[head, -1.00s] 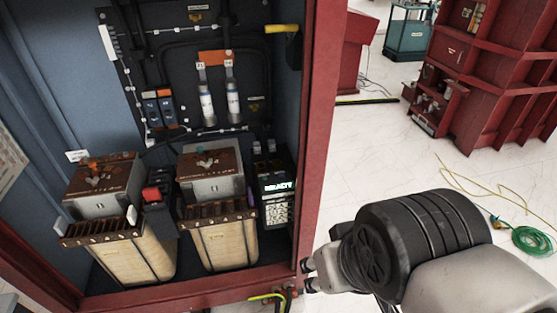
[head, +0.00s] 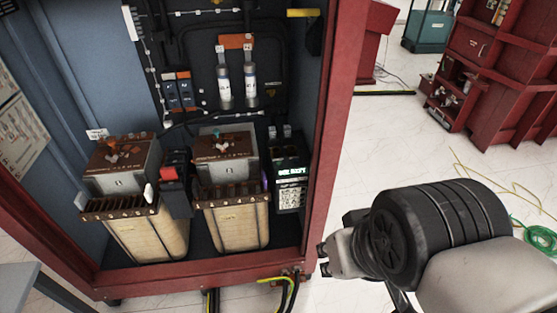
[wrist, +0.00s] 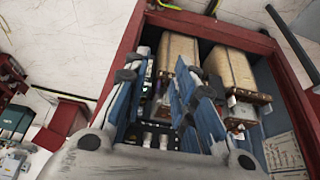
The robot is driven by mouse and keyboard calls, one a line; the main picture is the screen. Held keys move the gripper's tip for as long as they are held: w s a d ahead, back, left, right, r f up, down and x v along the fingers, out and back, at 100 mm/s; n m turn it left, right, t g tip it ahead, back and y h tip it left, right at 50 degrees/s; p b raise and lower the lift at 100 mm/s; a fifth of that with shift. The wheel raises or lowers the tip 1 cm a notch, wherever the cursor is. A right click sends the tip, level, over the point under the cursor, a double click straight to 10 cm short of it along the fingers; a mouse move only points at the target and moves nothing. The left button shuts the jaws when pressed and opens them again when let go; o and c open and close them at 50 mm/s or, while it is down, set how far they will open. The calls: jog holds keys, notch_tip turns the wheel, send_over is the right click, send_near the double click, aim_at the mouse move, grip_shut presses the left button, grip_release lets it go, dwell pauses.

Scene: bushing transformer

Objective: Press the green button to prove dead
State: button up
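I cannot pick out a green button in either view. A black device with a lit display and pale keys (head: 291,185) stands at the right inside the open red cabinet (head: 322,130); its display text is too blurred to read. My gripper (head: 323,261) is outside the cabinet, low and right of its front post, apart from the device. In the wrist view, my gripper (wrist: 166,82) has its blue-padded fingers spread with a gap between them. It holds nothing that I can see. The fingers hide part of the cabinet's inside.
Two cream-bodied units with brown tops, a left one (head: 148,232) and a right one (head: 236,225), stand in the cabinet. A red-topped black part (head: 174,185) sits between them. Cables (head: 285,290) hang at the front sill.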

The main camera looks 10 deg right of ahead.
grip_shut()
dwell(1.3)
